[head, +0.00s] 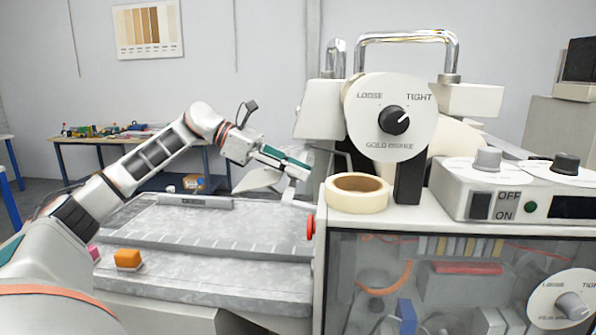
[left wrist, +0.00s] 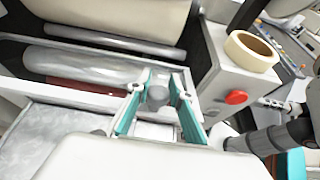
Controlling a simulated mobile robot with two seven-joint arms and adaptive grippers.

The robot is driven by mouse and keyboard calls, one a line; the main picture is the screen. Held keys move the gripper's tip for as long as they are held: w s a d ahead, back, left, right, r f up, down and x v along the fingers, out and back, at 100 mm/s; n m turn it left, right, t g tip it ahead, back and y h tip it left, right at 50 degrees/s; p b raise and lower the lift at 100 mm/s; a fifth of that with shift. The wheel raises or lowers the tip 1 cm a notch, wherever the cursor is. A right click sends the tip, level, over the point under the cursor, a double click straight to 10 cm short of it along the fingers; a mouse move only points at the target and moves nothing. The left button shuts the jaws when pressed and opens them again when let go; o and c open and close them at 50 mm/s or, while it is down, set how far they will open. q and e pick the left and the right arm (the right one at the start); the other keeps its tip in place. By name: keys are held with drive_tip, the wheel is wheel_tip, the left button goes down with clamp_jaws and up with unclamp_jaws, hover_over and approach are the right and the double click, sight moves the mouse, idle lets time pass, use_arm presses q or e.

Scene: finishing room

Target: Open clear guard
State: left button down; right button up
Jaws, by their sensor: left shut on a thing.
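My left gripper (head: 290,170) reaches in from the left to the near side of the machine. In the left wrist view its teal fingers (left wrist: 157,97) are shut on a rounded grey knob (left wrist: 157,96) at the front edge of the roller opening. The clear guard (left wrist: 80,66) appears to lie over the grey roller in that view; its outline is hard to make out. In the head view the arm and machine partly hide this spot, and I cannot tell how far the guard is tilted. My right gripper is not clearly seen.
A tape roll (head: 357,193) sits on the machine cabinet, beside a red button (head: 310,227). The grey feed table (head: 200,228) carries an orange block (head: 127,259). A control box (head: 510,196) stands at right. A cluttered bench (head: 150,141) is behind.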

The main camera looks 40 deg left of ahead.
use_arm(q)
drive_tip(key=shift+d+r, duration=0.15)
idle(0.3)
drive_tip(key=c, duration=1.8)
unclamp_jaws()
drive_tip(key=shift+w+d, duration=0.15)
drive_tip(key=v, duration=1.2)
